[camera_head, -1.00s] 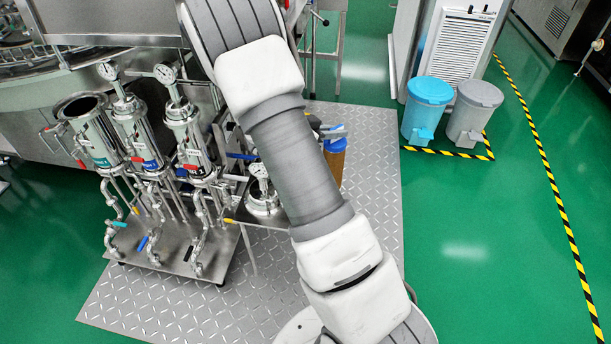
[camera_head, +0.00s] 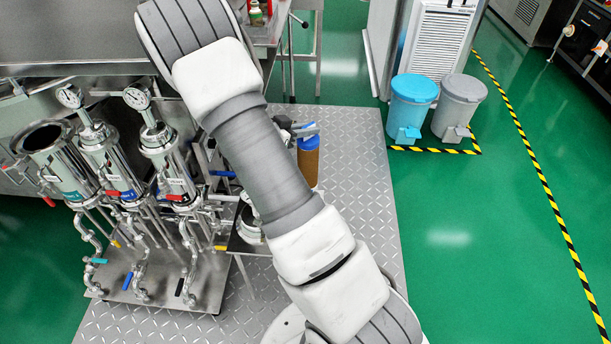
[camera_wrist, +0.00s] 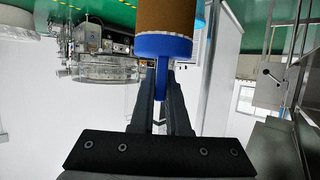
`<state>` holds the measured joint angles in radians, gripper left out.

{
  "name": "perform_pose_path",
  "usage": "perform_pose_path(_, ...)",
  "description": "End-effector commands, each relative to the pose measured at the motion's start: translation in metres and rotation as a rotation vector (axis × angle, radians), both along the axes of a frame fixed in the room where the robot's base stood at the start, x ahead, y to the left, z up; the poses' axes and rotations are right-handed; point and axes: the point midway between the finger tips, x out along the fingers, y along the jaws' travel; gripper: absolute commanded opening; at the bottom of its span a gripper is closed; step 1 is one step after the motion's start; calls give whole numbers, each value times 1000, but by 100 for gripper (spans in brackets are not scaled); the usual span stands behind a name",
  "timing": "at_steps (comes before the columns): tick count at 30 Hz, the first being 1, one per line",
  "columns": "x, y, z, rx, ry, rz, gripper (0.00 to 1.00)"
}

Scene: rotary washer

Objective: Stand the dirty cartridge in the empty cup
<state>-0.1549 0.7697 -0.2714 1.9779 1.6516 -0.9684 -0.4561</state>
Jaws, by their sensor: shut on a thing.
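The dirty cartridge (camera_head: 308,167) is a brown cylinder with a blue end, partly behind my arm in the head view. In the wrist view the brown body (camera_wrist: 168,15) and its blue cap (camera_wrist: 163,46) show at the top. My gripper (camera_wrist: 161,78) is shut on a narrow blue tab of that cap. In the head view the gripper (camera_head: 297,130) is small and partly hidden by the arm. An open-topped steel cup (camera_head: 68,166) with a dark inside stands leftmost on the filter stand, to the left of the cartridge and apart from it.
Two steel housings with gauges (camera_head: 107,165) (camera_head: 168,165) stand beside the cup. Another vessel (camera_head: 248,224) is partly behind my arm. Pipes and valve handles lie below the housings. Blue (camera_head: 411,105) and grey (camera_head: 458,104) bins stand right. The plated floor (camera_head: 360,190) is clear.

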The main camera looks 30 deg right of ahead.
Motion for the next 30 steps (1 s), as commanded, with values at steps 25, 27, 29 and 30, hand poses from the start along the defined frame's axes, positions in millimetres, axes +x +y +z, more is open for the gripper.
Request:
perform_pose_path(25, 0, 0, -85, -2, -1, 1, 0)
perform_pose_path(27, 0, 0, -87, -2, 0, 0, 0)
perform_pose_path(29, 0, 0, -90, -2, 1, 0, 0)
perform_pose_path(30, 0, 0, -89, 0, 1, 0, 21)
